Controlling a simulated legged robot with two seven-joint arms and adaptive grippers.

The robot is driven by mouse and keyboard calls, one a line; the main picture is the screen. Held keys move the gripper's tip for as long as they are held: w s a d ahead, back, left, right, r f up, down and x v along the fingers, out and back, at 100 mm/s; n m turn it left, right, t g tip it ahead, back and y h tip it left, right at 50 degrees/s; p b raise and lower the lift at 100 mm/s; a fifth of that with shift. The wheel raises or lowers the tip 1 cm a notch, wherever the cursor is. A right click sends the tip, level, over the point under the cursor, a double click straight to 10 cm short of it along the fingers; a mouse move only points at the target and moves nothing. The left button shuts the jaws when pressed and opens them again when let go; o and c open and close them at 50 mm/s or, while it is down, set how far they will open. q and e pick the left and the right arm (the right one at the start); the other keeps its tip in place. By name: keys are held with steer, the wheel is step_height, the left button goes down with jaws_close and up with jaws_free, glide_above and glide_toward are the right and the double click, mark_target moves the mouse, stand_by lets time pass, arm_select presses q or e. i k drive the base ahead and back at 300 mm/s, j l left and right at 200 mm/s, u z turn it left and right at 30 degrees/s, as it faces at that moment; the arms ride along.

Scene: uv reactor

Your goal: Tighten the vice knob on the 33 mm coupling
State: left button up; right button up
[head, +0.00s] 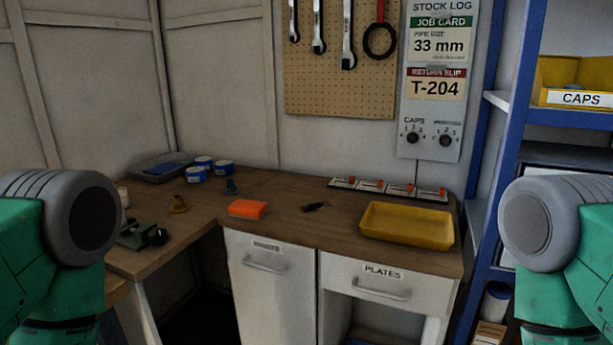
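A small dark green device that looks like the vice (137,235) sits on the left part of the wooden bench, near its front edge. A dark round part that may be its knob (158,237) is on its right side. I cannot tell whether a coupling is held in it. The job card (437,44) on the wall board reads pipe size 33 mm. Neither of my grippers is in view; only my green and grey arm links show at the left and right edges.
An orange block (248,208), a yellow tray (407,239) and a row of small switches (388,189) are on the bench (290,222). Blue tins (196,174) and a grey tray (150,177) stand at the back left. A blue shelf rack (498,150) stands right.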

mark_target(157, 236)
steer(key=u, duration=1.05)
